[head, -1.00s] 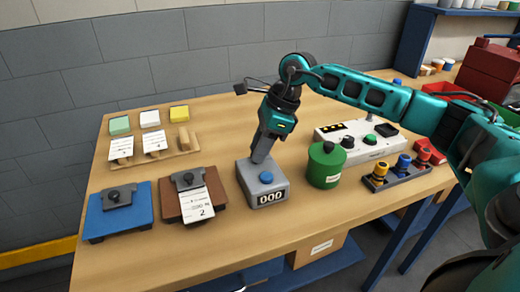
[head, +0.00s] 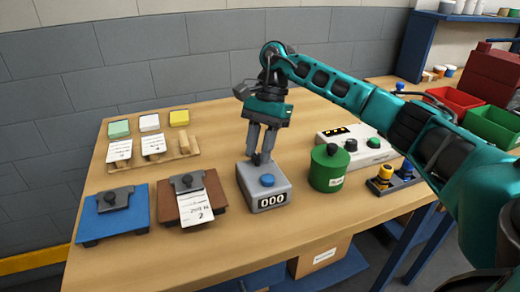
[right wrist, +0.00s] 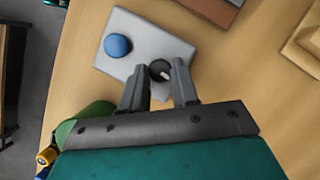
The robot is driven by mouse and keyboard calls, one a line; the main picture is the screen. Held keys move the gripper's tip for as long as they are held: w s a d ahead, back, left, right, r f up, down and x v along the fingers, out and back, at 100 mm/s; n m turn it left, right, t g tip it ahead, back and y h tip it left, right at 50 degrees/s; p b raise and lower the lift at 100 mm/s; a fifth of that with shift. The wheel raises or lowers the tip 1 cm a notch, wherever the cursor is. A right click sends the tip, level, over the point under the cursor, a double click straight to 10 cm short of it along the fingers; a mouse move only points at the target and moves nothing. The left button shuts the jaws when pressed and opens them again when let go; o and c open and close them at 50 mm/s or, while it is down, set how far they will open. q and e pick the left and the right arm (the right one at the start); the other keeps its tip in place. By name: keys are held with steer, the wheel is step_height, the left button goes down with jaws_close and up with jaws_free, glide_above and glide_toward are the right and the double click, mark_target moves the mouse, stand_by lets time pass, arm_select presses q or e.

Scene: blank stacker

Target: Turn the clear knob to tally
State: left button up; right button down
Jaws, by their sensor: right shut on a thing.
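The tally counter (head: 266,188) is a grey box with a blue button (head: 268,180) on top and a front display (head: 272,200) reading 000. It also shows in the right wrist view (right wrist: 130,62). Its clear knob (right wrist: 160,70) is small, round and black with a white mark, on the top beside the button. My right gripper (head: 261,158) points down at the back of the counter. Its fingers are shut on the knob, one on each side in the right wrist view. My left gripper is not in view.
A green canister (head: 329,170) stands close to the right of the counter. A brown clipboard-like block (head: 212,186) with a paper and a blue one (head: 135,218) lie to the left. A white panel (head: 365,158) stands behind the canister. The table behind the counter is clear.

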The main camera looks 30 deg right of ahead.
steer(key=shift+n, duration=0.6)
steer(key=shift+n+g, duration=0.3)
steer(key=c, duration=0.9)
jaws_free()
steer(key=shift+o, duration=0.2)
steer(key=shift+r, duration=0.1)
steer(key=p+v, duration=0.2)
steer(key=v, duration=1)
steer(key=shift+r, duration=0.45)
